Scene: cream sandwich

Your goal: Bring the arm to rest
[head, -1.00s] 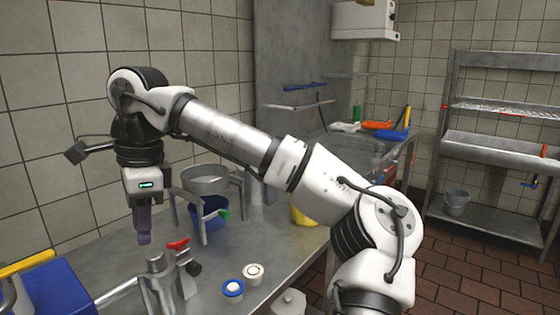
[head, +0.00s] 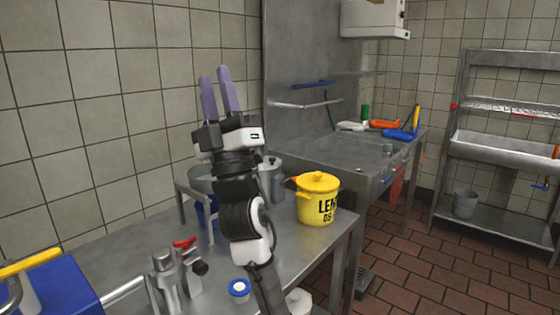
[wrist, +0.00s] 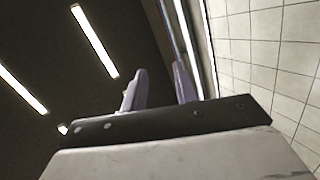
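My gripper (head: 217,92) points upward in the head view, raised above the steel counter with its two purple fingers in front of the tiled wall. The fingers stand apart with nothing between them. In the wrist view, the fingers (wrist: 160,92) also show a gap, with dark ceiling and strip lights behind. My arm is folded up close to the camera and hides part of the counter.
A steel counter (head: 120,250) holds a metal pot on a stand, a yellow lidded pot (head: 318,200), a metal fixture with a red handle (head: 185,242) and a blue-and-white round item (head: 239,289). A blue box (head: 55,290) is at lower left. A steel sink table and shelf stand further back.

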